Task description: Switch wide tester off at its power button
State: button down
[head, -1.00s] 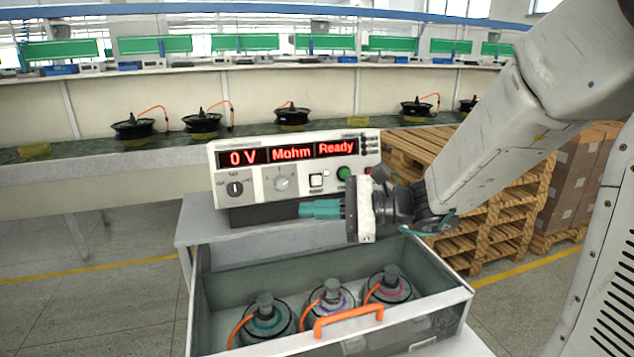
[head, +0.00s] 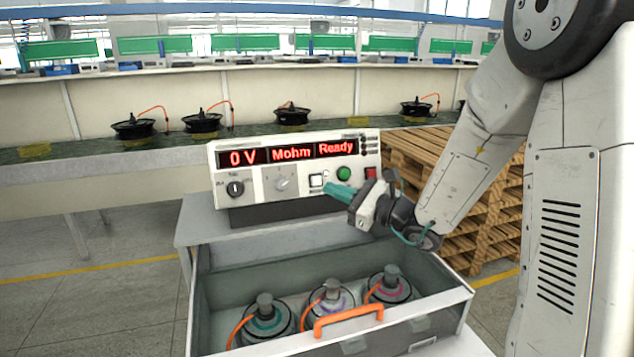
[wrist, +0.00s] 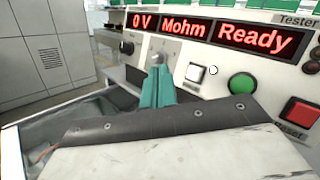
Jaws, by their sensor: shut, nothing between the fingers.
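The wide tester (head: 225,158) stands on the table behind the bin, its red display lit with "0 V", "Mohm" and "Ready". A white square button (head: 316,180) sits right of the middle knob (head: 282,183); it also shows in the wrist view (wrist: 196,73). A green round button (head: 344,173) and a red square button (wrist: 298,112) lie further right. A dark rotary switch (head: 235,188) is at the left. My gripper (head: 329,189) is shut and empty, its teal fingers pointing at the panel just below and right of the white button. Contact cannot be told.
An open grey bin (head: 215,265) with an orange handle (head: 348,320) holds three hub motors in front of the tester. Wooden pallets (head: 480,190) stand at the right. A conveyor (head: 80,165) with several motors runs behind.

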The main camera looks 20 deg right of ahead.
jog(key=w+f, duration=0.1)
jog(key=w, duration=0.5)
jog(key=shift+w+f, duration=0.3)
jog(key=shift+f, duration=0.05)
dwell(1.7)
jog(key=shift+w, duration=0.4)
jog(key=shift+w+f, duration=0.2)
jog(key=shift+w, duration=0.2)
dwell(0.6)
jog(key=shift+s, duration=0.1)
jog(key=shift+s+r, duration=0.2)
jog(key=shift+s, duration=0.55)
jog(key=shift+s+r, duration=0.2)
jog(key=shift+s, duration=0.6)
jog(key=shift+s+r, duration=0.25)
jog(key=shift+s, duration=0.55)
jog(key=shift+s+r, duration=0.2)
jog(key=shift+s, duration=0.6)
jog(key=shift+s, duration=0.1)
